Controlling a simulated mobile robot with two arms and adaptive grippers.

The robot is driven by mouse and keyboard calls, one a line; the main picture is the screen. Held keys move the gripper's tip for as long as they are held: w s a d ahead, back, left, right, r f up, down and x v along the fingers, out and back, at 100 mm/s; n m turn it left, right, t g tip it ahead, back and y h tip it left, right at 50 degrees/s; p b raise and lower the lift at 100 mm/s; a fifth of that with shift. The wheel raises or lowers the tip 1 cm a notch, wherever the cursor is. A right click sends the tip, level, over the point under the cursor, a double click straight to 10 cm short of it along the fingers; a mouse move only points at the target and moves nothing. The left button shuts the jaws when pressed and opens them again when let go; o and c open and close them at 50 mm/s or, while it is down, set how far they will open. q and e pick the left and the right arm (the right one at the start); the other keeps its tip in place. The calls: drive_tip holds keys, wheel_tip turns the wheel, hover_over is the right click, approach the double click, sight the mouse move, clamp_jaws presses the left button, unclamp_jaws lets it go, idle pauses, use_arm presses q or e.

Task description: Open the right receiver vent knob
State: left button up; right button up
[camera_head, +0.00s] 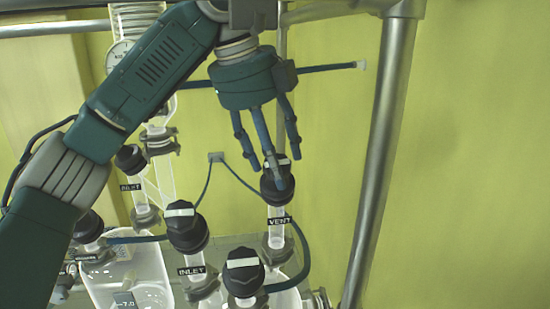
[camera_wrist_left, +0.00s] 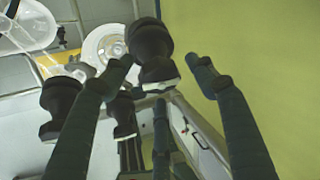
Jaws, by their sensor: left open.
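The black vent knob (camera_head: 268,189) tops a clear glass tube above a "VENT" label (camera_head: 280,221) in the head view. In the left wrist view, a black knob (camera_wrist_left: 152,45) with a pale top lies between the open fingers (camera_wrist_left: 163,68), closer to the left finger. I cannot tell whether any finger touches it. The knob's pale mark is partly hidden by the fingers in the head view. My right gripper is not in view.
Another black knob (camera_head: 185,232) above an "INLET" label stands left of the vent, and one (camera_head: 243,278) in front. More knobs (camera_head: 130,158) stand at the left. A metal post (camera_head: 381,150) rises at the right. A tube (camera_head: 300,260) loops beside the vent.

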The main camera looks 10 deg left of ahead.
use_arm(q)
drive_tip(key=shift+s, duration=0.1)
drive_tip(key=c, duration=1.1)
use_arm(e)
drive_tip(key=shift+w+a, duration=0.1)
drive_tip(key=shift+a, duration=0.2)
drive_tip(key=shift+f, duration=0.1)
